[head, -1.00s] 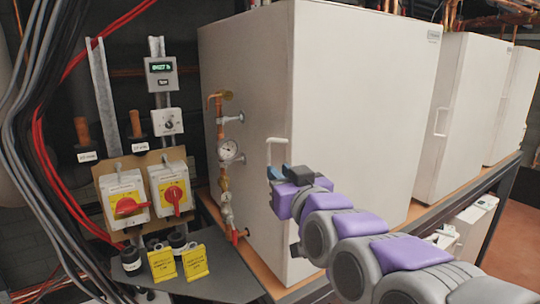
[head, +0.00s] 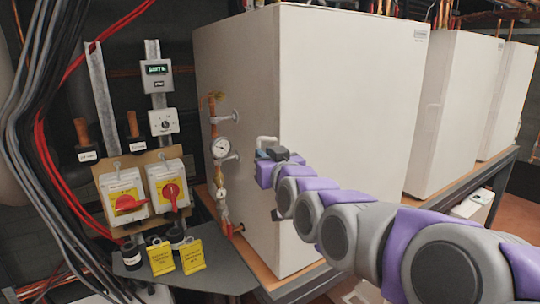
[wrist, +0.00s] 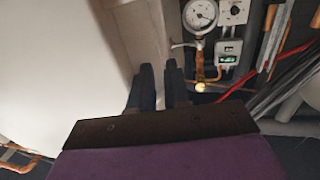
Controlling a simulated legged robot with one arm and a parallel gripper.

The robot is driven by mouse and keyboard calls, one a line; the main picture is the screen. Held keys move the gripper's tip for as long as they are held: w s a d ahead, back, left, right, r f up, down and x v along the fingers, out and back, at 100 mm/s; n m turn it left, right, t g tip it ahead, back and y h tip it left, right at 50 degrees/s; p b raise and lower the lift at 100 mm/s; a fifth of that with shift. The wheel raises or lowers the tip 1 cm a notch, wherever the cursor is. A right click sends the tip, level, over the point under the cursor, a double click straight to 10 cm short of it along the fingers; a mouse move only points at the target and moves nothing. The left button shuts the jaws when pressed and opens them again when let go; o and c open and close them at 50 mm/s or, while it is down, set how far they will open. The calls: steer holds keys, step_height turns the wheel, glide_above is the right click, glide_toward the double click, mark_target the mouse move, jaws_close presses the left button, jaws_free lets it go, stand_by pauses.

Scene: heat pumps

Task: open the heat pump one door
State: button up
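The nearest white heat pump cabinet (head: 350,130) fills the middle of the head view, and I take it as heat pump one. Its door looks shut. A pale bar handle (head: 266,139) stands out near the cabinet's vertical corner; its top shows and its lower part is hidden behind my gripper. My gripper (head: 270,154) is at the handle.
A pressure gauge (head: 221,147) on copper pipework stands left of my gripper. Two red rotary switches (head: 171,191) and yellow tags (head: 190,254) are further left. More white cabinets (head: 460,115) stand to the right. A wooden shelf edge (head: 302,283) runs below.

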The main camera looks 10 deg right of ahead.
steer(key=shift+a+r, duration=0.25)
steer(key=shift+a, duration=0.15)
jaws_close()
